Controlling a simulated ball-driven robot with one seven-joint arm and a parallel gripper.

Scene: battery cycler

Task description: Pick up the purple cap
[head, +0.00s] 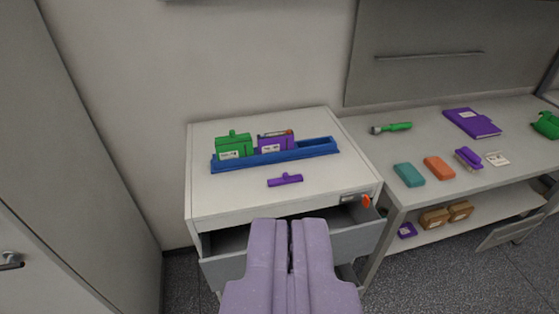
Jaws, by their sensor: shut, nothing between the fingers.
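A small purple cap (285,180) with a raised nub lies on the white top of the cabinet (225,204), in front of a blue tray (321,151). My gripper (290,222) is at the bottom middle of the head view, with its two pale purple fingers together and nothing between them. It is in front of the cabinet, apart from the cap, and covers part of an open drawer (357,238). The tray holds a green labelled block (233,147) with a cap-like top and a purple labelled block (275,146) without a similar top.
A bench (456,191) stands at the right with a green-handled tool (396,127), a purple binder (472,123), a teal block (409,174) and an orange block (439,167). The cabinet top around the cap is clear. The open drawer juts out below.

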